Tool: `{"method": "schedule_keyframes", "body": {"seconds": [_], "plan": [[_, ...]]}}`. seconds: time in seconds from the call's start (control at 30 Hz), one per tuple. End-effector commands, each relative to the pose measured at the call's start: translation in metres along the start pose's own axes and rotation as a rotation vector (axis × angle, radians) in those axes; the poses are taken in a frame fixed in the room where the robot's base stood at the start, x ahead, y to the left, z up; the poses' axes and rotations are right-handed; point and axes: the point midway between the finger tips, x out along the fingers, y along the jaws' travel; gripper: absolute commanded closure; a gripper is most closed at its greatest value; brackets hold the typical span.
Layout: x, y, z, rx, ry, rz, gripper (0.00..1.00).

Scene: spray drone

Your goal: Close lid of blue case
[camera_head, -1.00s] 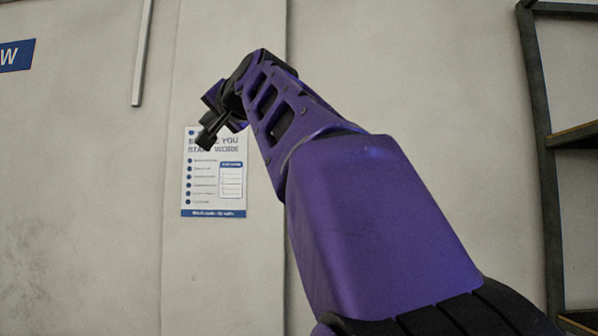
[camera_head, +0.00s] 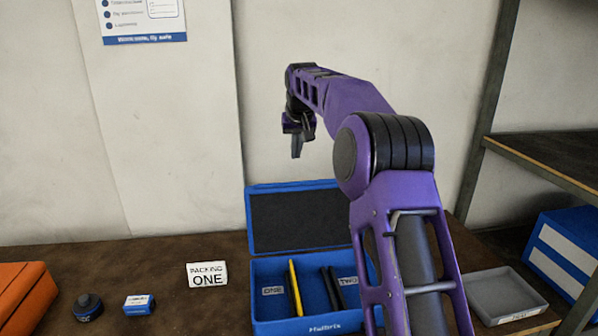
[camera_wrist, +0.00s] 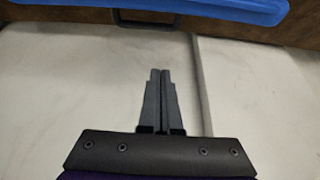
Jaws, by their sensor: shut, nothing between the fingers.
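The blue case (camera_head: 262,319) stands open on the brown table, its lid (camera_head: 249,222) raised at the back against the wall side, showing a dark lining. Inside it are a yellow item (camera_head: 295,288) beside a label ONE and a dark item (camera_head: 332,288) beside a label TWO. My arm covers part of the case's right side. My gripper (camera_head: 297,148) hangs above the lid, apart from it, with its fingers together and empty. In the wrist view my gripper (camera_wrist: 160,72) points toward a blue edge at the top.
On the table are an orange case (camera_head: 22,295), a small dark round container (camera_head: 87,306), a small blue-and-white box (camera_head: 139,304), a PACKING ONE sign (camera_head: 207,274) and a grey tray (camera_head: 506,296). Metal shelving (camera_head: 545,160) and a blue box (camera_head: 570,255) stand at right.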

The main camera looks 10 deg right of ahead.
Motion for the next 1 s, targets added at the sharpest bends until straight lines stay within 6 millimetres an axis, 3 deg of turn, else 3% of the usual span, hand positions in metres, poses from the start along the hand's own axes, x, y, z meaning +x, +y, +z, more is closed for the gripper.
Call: {"method": "schedule_keyframes", "body": {"seconds": [0.17, 0.63, 1.0], "plan": [[0.016, 0.002, 0.002, -0.003, -0.009, 0.002, 1.00], [0.104, 0.002, 0.003, -0.002, -0.008, 0.000, 1.00], [0.082, 0.003, 0.026, -0.001, -0.005, 0.002, 1.00]]}}
